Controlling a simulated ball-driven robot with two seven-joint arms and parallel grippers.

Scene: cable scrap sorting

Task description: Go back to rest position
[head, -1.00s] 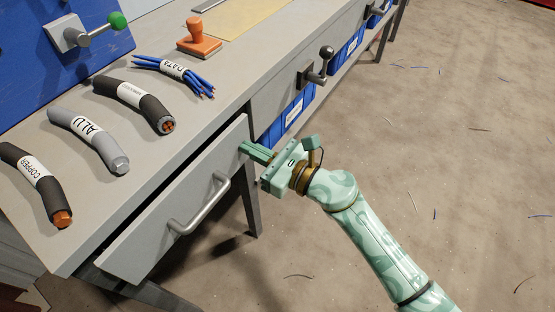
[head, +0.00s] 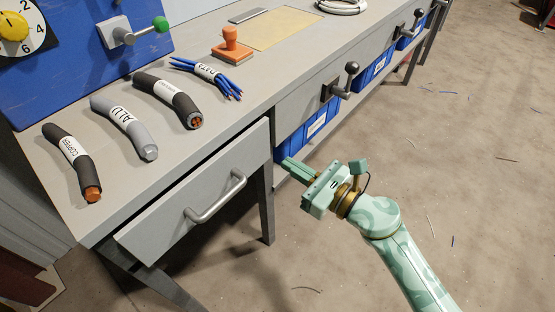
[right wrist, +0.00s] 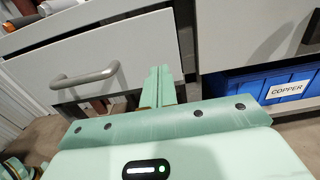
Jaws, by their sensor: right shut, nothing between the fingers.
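My right gripper (head: 290,165) is shut and empty. In the head view it hangs in the air beside the bench, to the right of the drawer front (head: 196,196). In the right wrist view its closed fingers (right wrist: 158,84) point toward the gap between the drawer and a blue bin. The drawer stands slightly open, and its bar handle (head: 216,197) is clear of my gripper. The handle also shows in the right wrist view (right wrist: 86,76).
On the bench top (head: 165,185) lie several labelled cable samples, such as the copper one (head: 72,162), and an orange stamp (head: 231,45). Blue bins (head: 310,125) sit under the bench, below lever handles (head: 340,82). The floor (head: 480,200) at the right is open.

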